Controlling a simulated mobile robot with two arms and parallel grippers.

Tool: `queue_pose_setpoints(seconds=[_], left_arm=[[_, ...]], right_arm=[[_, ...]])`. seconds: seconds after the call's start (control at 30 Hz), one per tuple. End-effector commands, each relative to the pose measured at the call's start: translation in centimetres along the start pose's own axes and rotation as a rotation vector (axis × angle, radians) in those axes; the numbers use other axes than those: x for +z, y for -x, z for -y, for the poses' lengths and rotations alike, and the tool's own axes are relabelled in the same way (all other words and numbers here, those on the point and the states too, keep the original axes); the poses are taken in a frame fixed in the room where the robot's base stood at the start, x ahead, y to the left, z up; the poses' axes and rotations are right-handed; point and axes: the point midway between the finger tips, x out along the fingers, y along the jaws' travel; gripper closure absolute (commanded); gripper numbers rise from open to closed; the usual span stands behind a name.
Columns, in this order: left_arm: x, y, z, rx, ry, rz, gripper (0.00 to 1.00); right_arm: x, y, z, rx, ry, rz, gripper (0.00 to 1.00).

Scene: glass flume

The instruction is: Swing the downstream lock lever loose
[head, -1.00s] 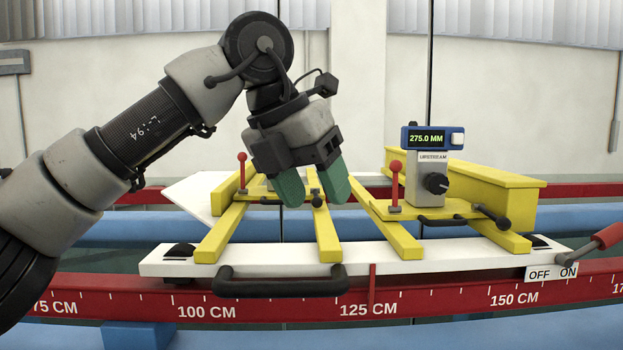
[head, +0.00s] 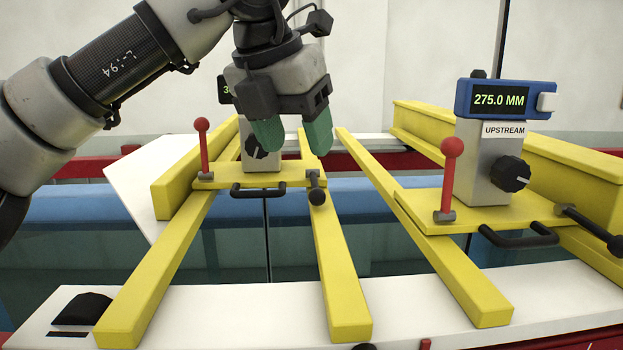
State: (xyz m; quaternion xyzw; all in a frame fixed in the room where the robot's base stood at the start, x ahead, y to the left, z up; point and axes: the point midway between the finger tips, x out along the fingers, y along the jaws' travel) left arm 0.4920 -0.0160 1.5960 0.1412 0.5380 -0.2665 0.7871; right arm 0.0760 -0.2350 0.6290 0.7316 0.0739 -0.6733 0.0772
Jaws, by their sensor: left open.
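The left carriage (head: 222,182) is a yellow plate across two yellow rails. An upright red lever with a ball top (head: 203,148) stands at its left end. A short black lever with a round knob (head: 316,190) is at its right end; I cannot tell which of the two is the lock lever. My left gripper (head: 292,147) is open and empty, its green fingers pointing down in front of the carriage's gauge (head: 258,150), mostly hiding it. In the picture the fingers lie just above the black lever, apart from the red one. My right gripper is out of view.
The right carriage has a gauge labelled UPSTREAM reading 275.0 MM (head: 500,99), its own red lever (head: 450,180) and a black lever (head: 592,230). Black handles stick out in front of both plates. A white board (head: 240,308) carries the rail ends; blue-edged glass lies below.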

Motion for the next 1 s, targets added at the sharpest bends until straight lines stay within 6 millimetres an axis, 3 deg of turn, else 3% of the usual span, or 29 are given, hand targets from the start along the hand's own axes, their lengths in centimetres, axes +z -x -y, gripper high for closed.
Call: queue_pose_setpoints(seconds=[0.2, 0.4, 0.6, 0.83, 1.0], left_arm=[[0.1, -4.0, 0.0, 0.0, 0.0, -0.004, 0.41], [0.1, -6.9, 0.0, -0.001, 0.001, -0.002, 0.41], [0.0, -8.1, 0.0, -0.001, 0.0, 0.0, 0.41], [0.0, -8.2, 0.0, -0.001, 0.0, 0.001, 0.41], [0.0, -8.1, 0.0, -0.001, 0.0, 0.001, 0.67]], right_arm=[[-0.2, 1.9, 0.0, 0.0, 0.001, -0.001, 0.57], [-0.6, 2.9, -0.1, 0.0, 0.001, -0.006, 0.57], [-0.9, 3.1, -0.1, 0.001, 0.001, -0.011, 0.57], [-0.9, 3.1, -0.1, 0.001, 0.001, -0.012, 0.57], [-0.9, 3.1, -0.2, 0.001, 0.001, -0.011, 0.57]])
